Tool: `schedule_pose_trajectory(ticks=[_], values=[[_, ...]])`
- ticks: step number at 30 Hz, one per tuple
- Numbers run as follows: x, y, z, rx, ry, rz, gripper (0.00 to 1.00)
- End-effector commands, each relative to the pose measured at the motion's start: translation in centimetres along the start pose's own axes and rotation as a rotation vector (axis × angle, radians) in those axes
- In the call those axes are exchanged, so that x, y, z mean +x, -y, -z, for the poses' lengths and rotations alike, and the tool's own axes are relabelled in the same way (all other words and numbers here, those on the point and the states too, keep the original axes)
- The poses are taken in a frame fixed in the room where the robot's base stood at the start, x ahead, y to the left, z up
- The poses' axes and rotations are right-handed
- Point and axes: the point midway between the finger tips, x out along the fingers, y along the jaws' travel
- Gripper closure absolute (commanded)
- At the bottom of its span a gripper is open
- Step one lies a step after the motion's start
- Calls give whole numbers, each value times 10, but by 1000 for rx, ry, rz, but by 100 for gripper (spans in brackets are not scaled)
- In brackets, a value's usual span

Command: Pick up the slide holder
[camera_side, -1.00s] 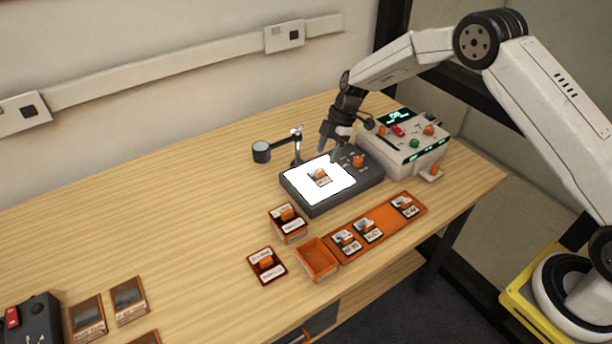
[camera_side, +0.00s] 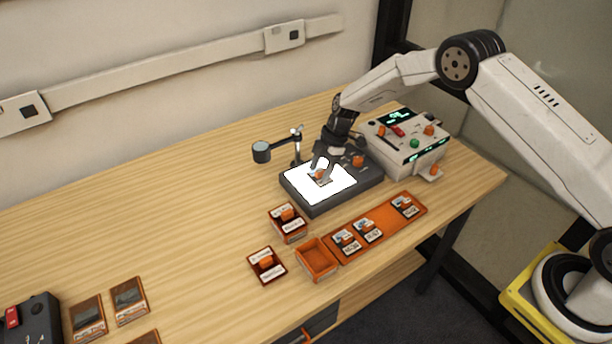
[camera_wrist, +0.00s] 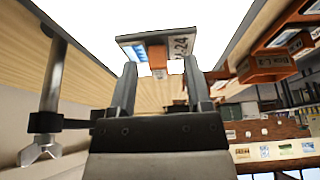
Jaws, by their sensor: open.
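The slide holder (camera_side: 319,177), a small labelled plate with an orange grip, lies on the lit white pad (camera_side: 343,186) of a dark light box. It also shows in the wrist view (camera_wrist: 184,46), where its label has "24" on it. My gripper (camera_side: 321,173) is low over the pad at the holder. In the wrist view my gripper (camera_wrist: 160,66) is open, with one finger on each side of the orange grip. I see a gap between the fingers and the grip. The fingers partly hide the holder in the side view.
A magnifier on a stand (camera_side: 262,152) is left of the light box, and a control unit (camera_side: 405,157) is right of it. The table's left middle is clear.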

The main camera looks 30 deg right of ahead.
Motion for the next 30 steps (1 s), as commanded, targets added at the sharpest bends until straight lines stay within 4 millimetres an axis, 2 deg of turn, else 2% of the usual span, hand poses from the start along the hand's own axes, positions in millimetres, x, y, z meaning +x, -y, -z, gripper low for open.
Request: schedule_pose_trajectory(ticks=[10,11,15,17,30], values=[[0,0,0,0,0,0,37],[0,0,0,0,0,0,40],[0,0,0,0,0,0,84],[0,0,0,0,0,0,100],[-2,0,1,0,0,-1,100]])
